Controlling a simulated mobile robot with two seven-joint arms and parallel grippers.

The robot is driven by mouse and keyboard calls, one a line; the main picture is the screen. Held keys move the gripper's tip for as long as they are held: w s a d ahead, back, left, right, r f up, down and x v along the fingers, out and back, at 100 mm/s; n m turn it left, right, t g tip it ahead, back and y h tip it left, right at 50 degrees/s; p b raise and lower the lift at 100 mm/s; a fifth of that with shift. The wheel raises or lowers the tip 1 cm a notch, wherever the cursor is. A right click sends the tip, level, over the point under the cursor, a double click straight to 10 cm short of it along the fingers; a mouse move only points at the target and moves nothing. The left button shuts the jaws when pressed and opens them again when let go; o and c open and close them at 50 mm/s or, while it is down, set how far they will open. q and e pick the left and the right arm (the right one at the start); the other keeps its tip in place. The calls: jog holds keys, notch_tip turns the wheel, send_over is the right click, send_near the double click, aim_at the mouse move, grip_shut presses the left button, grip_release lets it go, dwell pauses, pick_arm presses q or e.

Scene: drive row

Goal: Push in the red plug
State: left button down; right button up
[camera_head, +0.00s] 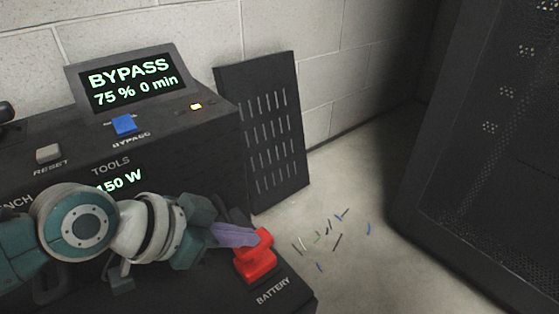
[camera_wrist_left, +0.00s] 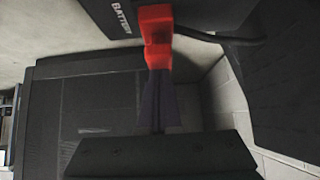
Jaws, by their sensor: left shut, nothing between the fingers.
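The red plug (camera_head: 256,262) sits at the lower right corner of the black unit, beside the BATTERY label. It also shows at the top of the left wrist view (camera_wrist_left: 156,28). My left gripper (camera_head: 250,237) reaches in from the left with its purple-grey fingers shut and empty. Its fingertips are at the plug's upper part and look to be touching it; in the left wrist view the finger ends (camera_wrist_left: 157,72) meet the plug's lower part. How deep the plug sits is hidden. My right gripper is in neither view.
The black unit (camera_head: 205,135) carries a display (camera_head: 130,82) reading BYPASS 75 % 0 min, a blue switch (camera_head: 123,124) and a grey RESET button (camera_head: 48,153). A slotted black panel (camera_head: 265,130) leans on the wall. Wire scraps (camera_head: 328,235) lie on the floor. A dark perforated cabinet (camera_head: 480,150) stands right.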

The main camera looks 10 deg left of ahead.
pick_arm(q)
jog(key=shift+s+a+f, duration=0.15)
jog(key=shift+s+f, duration=0.15)
jog(key=shift+f, duration=0.1)
jog(key=r+p, duration=0.5)
jog(key=shift+w+d, duration=0.25)
jog(key=p+v, duration=0.6)
jog(key=v, duration=0.4)
jog(key=shift+a, duration=0.15)
